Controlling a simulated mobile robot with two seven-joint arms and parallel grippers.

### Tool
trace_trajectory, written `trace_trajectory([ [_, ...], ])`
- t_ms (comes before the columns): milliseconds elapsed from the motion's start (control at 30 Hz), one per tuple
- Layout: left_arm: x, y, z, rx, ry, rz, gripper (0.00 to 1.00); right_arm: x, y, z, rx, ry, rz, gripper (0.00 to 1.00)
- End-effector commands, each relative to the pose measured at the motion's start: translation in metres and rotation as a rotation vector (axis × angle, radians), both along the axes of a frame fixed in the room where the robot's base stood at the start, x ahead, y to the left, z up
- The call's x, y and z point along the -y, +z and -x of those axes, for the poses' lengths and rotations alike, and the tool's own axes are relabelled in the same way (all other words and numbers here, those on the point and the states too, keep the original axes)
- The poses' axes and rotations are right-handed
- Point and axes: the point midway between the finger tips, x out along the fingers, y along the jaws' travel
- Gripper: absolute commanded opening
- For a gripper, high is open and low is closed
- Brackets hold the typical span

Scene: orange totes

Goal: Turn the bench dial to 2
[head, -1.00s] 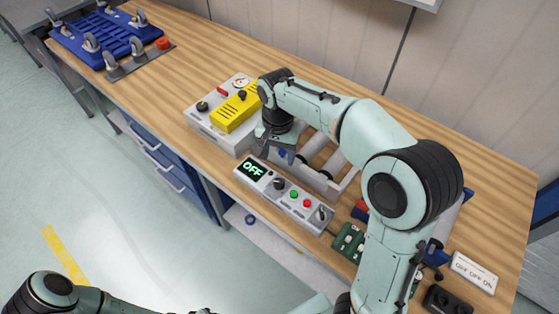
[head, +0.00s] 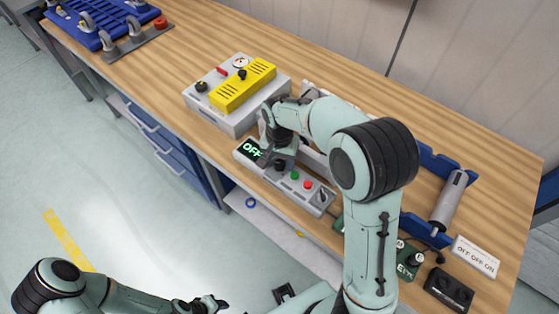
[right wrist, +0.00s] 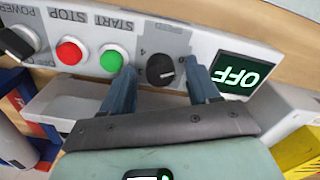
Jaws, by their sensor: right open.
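The bench control panel (head: 318,203) is a grey box at the front edge of the wooden bench. Its display (head: 252,149) reads OFF in green, and it shows upside down in the right wrist view (right wrist: 237,75). The bench dial (right wrist: 160,70) is a round black knob between the display and the green button. My right gripper (head: 281,164) is at the panel, over the dial. In the right wrist view its open fingers (right wrist: 160,74) stand on either side of the dial, with gaps visible. My left gripper (head: 207,303) is low at the bottom, away from the bench; its jaws are unclear.
Beside the dial are a green button (right wrist: 111,61), a red button (right wrist: 69,52) and a power knob (right wrist: 20,40). A grey box with a yellow block (head: 243,86) stands behind left. A roller on blue supports (head: 449,198) and a sign (head: 475,256) are at right.

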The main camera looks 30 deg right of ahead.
Motion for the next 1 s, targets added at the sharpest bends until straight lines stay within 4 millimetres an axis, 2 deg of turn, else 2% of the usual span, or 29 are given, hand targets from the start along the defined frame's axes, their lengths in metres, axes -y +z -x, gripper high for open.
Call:
trace_trajectory([
  [300, 0.0, 0.0, -0.0001, 0.0, 0.0, 0.0, 0.43, 0.0001, -0.0023, -0.0003, 0.0, 0.0, 0.0, 0.6],
  [467, 0.0, 0.0, -0.0001, 0.0, 0.0, 0.0, 0.43, 0.0001, -0.0022, -0.0002, 0.0, 0.0, 0.0, 0.08],
  [500, 0.0, 0.0, -0.0001, 0.0, 0.0, 0.0, 0.43, 0.0001, -0.0021, -0.0002, 0.0, 0.0, 0.0, 0.04],
  [767, 0.0, 0.0011, -0.0009, 0.001, 0.0, 0.0, 0.43, 0.0, -0.0017, -0.0004, 0.001, -0.019, 0.001, 0.04],
  [1000, 0.0, 0.0063, -0.0053, 0.006, 0.0, 0.0, 0.43, 0.0, -0.0012, -0.0007, 0.001, -0.125, 0.001, 0.05],
])
